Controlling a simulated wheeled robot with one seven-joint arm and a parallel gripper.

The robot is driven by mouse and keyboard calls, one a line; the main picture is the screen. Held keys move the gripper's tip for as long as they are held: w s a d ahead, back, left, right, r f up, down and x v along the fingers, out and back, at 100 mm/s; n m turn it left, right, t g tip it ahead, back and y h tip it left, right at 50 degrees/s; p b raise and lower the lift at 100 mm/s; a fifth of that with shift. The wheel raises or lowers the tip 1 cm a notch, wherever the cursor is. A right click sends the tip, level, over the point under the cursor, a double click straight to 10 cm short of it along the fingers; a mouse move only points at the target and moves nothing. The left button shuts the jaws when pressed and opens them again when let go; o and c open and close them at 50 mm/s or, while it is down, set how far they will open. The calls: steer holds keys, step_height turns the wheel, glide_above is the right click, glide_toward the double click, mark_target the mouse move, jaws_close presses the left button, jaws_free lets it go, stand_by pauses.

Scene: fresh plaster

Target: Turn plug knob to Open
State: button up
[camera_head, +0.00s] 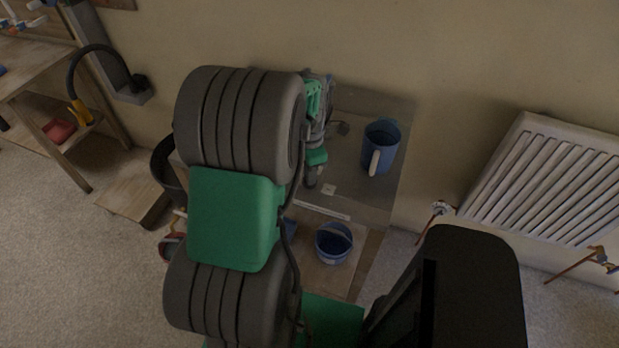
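My arm fills the middle of the view in grey and green. Its far end, with my gripper (312,180), shows as a narrow strip of green and grey parts over the left side of a grey-topped unit (350,190). My arm hides most of the gripper, and the finger gap does not show. No Open marking is readable.
A blue jug (381,148) with a pale handle stands on the grey top. A blue bucket (333,243) sits on the wooden shelf below. A white radiator (555,180) is on the right wall. A wooden shelf unit (62,110) stands at left. Carpet is clear at lower left.

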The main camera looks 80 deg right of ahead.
jaws_close()
steer(key=n, duration=0.3)
steer(key=shift+n, duration=0.4)
steer(key=n, duration=0.4)
steer(key=shift+n, duration=1.3)
steer(key=o, duration=0.6)
jaws_free()
